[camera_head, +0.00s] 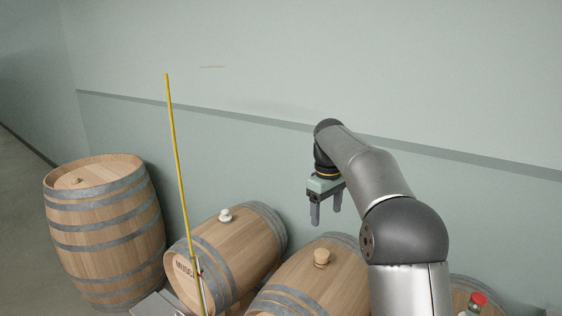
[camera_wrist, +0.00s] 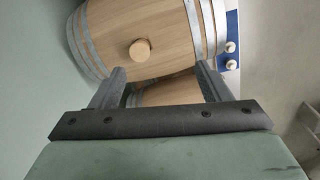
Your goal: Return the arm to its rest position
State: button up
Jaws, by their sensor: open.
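My gripper (camera_head: 325,217) hangs from my raised arm in the head view, fingers pointing down and apart, with nothing between them. It is in the air above the lying barrels. In the wrist view, the two fingertips (camera_wrist: 161,78) are also spread and empty. Beyond them is a wooden barrel (camera_wrist: 172,25) with a round wooden bung (camera_wrist: 140,49). In the head view, a lying barrel with a wooden bung (camera_head: 321,257) is below the gripper, partly hidden by my arm.
An upright barrel (camera_head: 105,230) stands at the left. A lying barrel (camera_head: 225,262) has a white bung (camera_head: 225,215). A thin yellow rod (camera_head: 178,165) rises in front of it. A red-capped bottle (camera_head: 477,300) is at lower right. The wall (camera_head: 300,60) is behind.

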jog(key=s+f+m, duration=0.2)
jog(key=s+f, duration=0.2)
jog(key=s, duration=0.9)
jog(key=s+d+f+m+b, duration=0.1)
jog(key=s+f+m, duration=0.2)
jog(key=s, duration=1)
jog(key=s+f+m, duration=0.3)
jog(key=s+f, duration=0.3)
jog(key=s, duration=0.7)
jog(key=shift+d+t, duration=0.2)
jog(key=shift+t, duration=0.1)
